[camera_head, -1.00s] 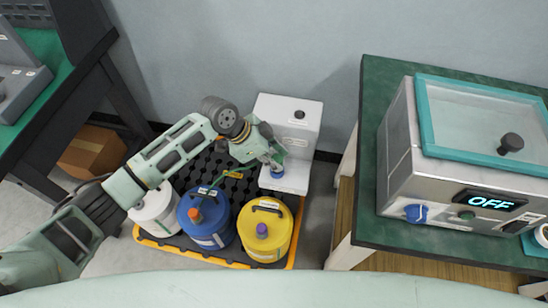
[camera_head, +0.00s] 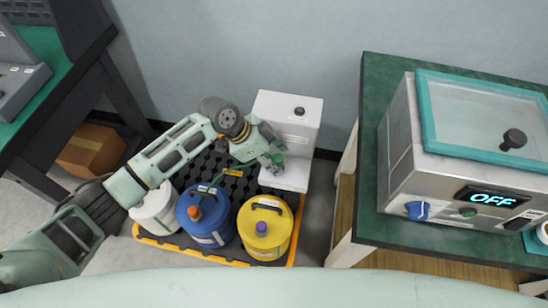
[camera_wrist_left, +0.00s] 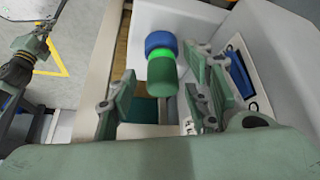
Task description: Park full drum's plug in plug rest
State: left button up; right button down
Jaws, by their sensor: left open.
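A green plug (camera_wrist_left: 163,76) with a bright green ring shows between my left gripper's fingers in the left wrist view. Its far end meets a blue round piece (camera_wrist_left: 160,41), which looks like the plug rest; how deep it sits is not clear. My left gripper (camera_head: 272,163) is over the low ledge of a white stand (camera_head: 288,176). It is open, with its fingers (camera_wrist_left: 160,92) apart on both sides of the plug. The yellow drum (camera_head: 264,228) has a purple plug and the blue drum (camera_head: 206,217) an orange one. The white drum's (camera_head: 152,212) top is partly hidden by my arm.
The drums stand on a black pallet (camera_head: 290,252) with an orange edge. A green-topped bench (camera_head: 372,150) with a steel chamber (camera_head: 440,180) reading OFF stands at right. A cardboard box (camera_head: 92,150) is under the left table. What seems my right arm (camera_wrist_left: 28,55) shows small in the wrist view.

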pick_arm(q)
jog(key=v, duration=1.2)
jog(key=shift+s+d, duration=0.1)
